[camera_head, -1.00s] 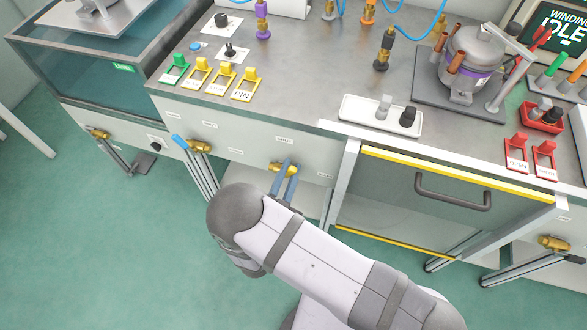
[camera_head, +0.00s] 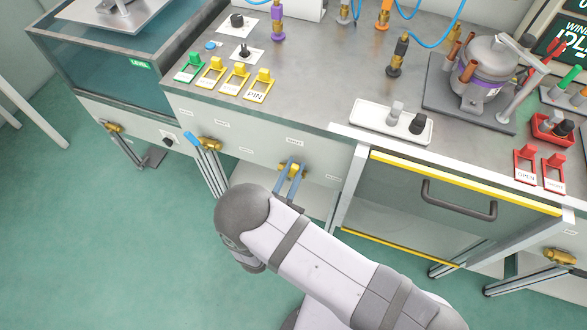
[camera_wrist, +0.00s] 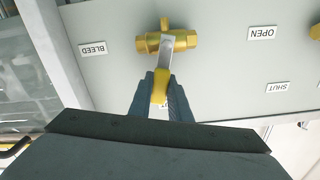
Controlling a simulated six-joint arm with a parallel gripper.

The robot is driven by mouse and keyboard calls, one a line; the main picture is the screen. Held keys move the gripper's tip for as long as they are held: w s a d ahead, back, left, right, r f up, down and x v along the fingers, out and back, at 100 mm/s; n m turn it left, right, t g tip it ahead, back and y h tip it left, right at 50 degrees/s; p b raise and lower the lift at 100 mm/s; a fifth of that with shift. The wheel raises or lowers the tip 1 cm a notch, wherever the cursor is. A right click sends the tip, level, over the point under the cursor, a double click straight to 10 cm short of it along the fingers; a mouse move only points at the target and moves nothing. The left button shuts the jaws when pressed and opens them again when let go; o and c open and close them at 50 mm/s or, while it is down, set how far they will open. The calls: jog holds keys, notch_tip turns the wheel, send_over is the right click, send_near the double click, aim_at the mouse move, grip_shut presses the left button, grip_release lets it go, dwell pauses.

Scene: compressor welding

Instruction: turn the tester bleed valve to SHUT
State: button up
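The bleed valve (camera_wrist: 178,42) is brass, on the grey front panel. It also shows in the head view (camera_head: 291,166), below the bench edge. Its lever (camera_wrist: 165,60) is silver with a yellow end and points down the wrist picture, toward my gripper (camera_wrist: 161,88). The two dark blue fingers lie close along both sides of the yellow end and appear shut on it. A SHUT label (camera_head: 295,141) sits above the valve in the head view.
Another brass valve (camera_head: 208,144) with a blue lever is on the panel to the left. A glass-fronted cabinet (camera_head: 450,212) with a dark handle stands close to the right of my arm. Green floor lies open at lower left.

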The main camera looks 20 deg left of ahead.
jog(key=o, duration=0.4)
jog(key=shift+o, duration=0.2)
jog(key=s+b, duration=0.1)
jog(key=s, duration=0.6)
jog(key=shift+s, duration=0.15)
